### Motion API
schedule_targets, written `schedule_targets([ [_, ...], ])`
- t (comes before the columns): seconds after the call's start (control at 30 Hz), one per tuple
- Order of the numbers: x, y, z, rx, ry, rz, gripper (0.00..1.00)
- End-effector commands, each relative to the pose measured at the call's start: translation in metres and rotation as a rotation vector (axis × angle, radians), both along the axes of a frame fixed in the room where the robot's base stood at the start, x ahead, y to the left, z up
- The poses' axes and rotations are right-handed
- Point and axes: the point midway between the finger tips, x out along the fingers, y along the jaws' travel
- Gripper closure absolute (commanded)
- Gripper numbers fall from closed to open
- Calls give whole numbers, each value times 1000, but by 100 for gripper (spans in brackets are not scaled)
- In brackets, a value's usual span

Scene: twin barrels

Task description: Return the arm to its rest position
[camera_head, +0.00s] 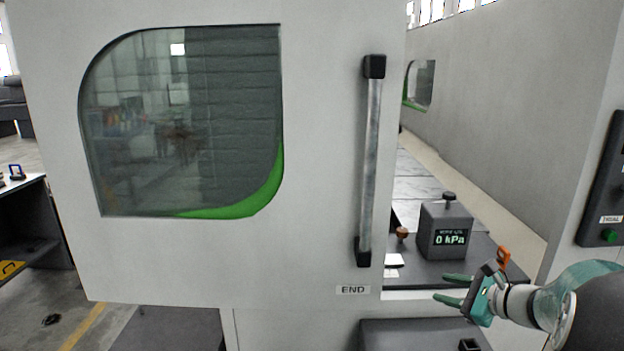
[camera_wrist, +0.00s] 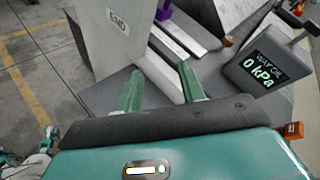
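My gripper (camera_head: 450,290) is at the lower right of the head view, its two green fingers apart and pointing left. Nothing is between them. In the wrist view my gripper (camera_wrist: 160,88) also shows open and empty, with a grey ledge and the lower edge of a door beyond the fingertips. The large grey door (camera_head: 320,200) fills much of the head view. It has a dark window and a vertical metal handle (camera_head: 370,160). My gripper is below and to the right of that handle, apart from it. My arm comes in from the right edge.
A dark box reading 0 kPa (camera_head: 446,230) stands on the dark shelf behind my gripper; it also shows in the wrist view (camera_wrist: 265,70). A control panel with a green button (camera_head: 610,236) is at far right. A dark table (camera_head: 30,225) stands at left. Floor is open at lower left.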

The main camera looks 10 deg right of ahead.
Motion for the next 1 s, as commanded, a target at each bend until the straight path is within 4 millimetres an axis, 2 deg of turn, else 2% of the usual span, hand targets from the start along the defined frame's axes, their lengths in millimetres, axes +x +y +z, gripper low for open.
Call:
schedule_targets([
  [0.03,0,38,9,-88,18,100,60],
  [0.1,-8,84,14,-217,44,238,60],
  [0.2,-27,141,18,-405,68,426,60],
  [0.3,-52,187,20,-601,75,611,60],
  [0.4,-80,223,22,-803,66,787,60],
  [0.5,-110,249,22,-1009,43,955,60],
  [0.7,-163,277,26,-1439,-46,1250,60],
  [0.83,-186,281,30,-1683,-111,1383,60],
  [1.0,-198,281,33,-1848,-156,1459,60],
])
